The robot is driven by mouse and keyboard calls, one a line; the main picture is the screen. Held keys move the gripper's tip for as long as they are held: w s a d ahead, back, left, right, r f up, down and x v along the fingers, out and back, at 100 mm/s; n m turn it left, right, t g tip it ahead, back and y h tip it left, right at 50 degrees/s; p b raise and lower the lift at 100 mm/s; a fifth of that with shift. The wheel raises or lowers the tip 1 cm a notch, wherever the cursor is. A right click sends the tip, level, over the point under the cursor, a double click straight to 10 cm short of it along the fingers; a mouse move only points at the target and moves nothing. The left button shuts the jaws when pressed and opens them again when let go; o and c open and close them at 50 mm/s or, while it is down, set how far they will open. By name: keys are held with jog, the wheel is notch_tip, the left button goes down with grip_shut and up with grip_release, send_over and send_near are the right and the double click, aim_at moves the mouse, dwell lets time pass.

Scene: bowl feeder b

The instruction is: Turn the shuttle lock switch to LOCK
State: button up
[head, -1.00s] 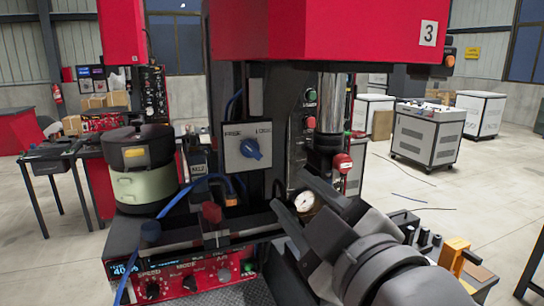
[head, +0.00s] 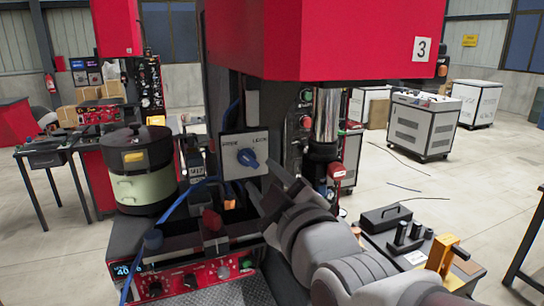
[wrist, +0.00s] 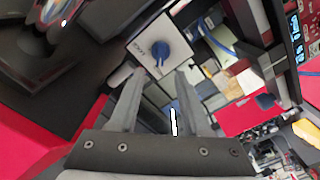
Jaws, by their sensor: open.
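The shuttle lock switch is a blue rotary knob (head: 247,158) on a pale square plate (head: 230,163). The plate reads FREE at upper left and LOCK at upper right. I cannot clearly tell which label the knob points to. The knob also shows in the wrist view (wrist: 158,54), just beyond the fingertips and between their lines. My gripper (head: 273,192) is open and empty, below and right of the knob in the head view. In the wrist view, my gripper (wrist: 157,78) has its fingers apart, with a gap before the knob.
A red-headed column (head: 330,40) stands above and behind the switch. Green and red buttons (head: 306,108) and a steel cylinder (head: 327,115) are to the right. A red lever knob (head: 212,220), blue hoses and a control box (head: 190,275) lie below. A bowl feeder (head: 138,165) stands left.

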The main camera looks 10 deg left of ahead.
aim_at(249, 160)
jog(key=shift+p+x, duration=0.4)
jog(key=shift+x, duration=3.25)
grip_shut()
